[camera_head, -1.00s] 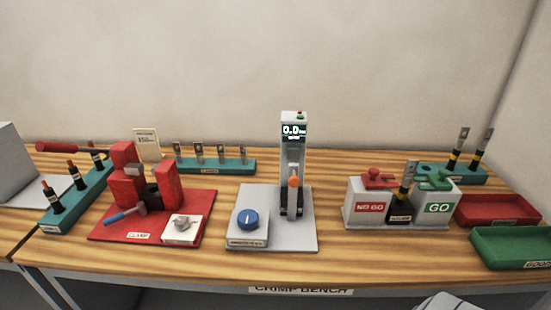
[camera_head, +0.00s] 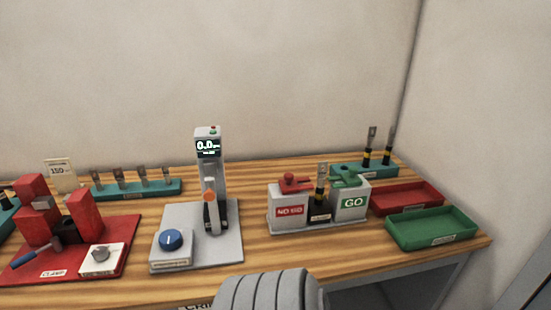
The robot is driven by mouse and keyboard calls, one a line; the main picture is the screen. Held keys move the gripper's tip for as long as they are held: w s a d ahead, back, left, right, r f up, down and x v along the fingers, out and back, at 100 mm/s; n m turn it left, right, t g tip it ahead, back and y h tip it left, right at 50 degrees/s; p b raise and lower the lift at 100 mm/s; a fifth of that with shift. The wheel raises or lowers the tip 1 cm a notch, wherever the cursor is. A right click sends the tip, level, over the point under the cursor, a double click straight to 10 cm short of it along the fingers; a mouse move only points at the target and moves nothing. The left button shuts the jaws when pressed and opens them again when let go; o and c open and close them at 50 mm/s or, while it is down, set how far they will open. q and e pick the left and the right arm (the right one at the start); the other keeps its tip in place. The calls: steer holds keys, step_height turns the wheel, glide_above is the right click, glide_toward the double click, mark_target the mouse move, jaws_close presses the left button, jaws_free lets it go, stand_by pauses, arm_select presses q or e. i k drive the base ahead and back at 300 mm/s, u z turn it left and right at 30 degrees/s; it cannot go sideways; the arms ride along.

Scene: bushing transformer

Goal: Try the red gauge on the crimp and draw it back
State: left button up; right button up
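The red gauge (camera_head: 293,183) sits on top of the left grey block with the red NO GO label (camera_head: 289,210). The crimp (camera_head: 321,180), a metal lug on a black cable end with a yellow band, stands upright in a small black holder (camera_head: 319,214) between the two blocks. A green gauge (camera_head: 347,178) sits on the right block with the GO label (camera_head: 354,202). The red gauge is apart from the crimp, to its left. Neither gripper shows. A grey ribbed link of my arm rises at the bottom middle, in front of the bench.
A red tray (camera_head: 405,197) and a green tray (camera_head: 432,228) lie empty at the right. Behind them a teal rack (camera_head: 366,170) holds lugged cables. A tester (camera_head: 209,175) with a blue knob and a red clamp (camera_head: 70,230) stand to the left.

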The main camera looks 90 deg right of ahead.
mark_target(289, 184)
steer(key=k, duration=0.85)
steer(key=z, duration=0.4)
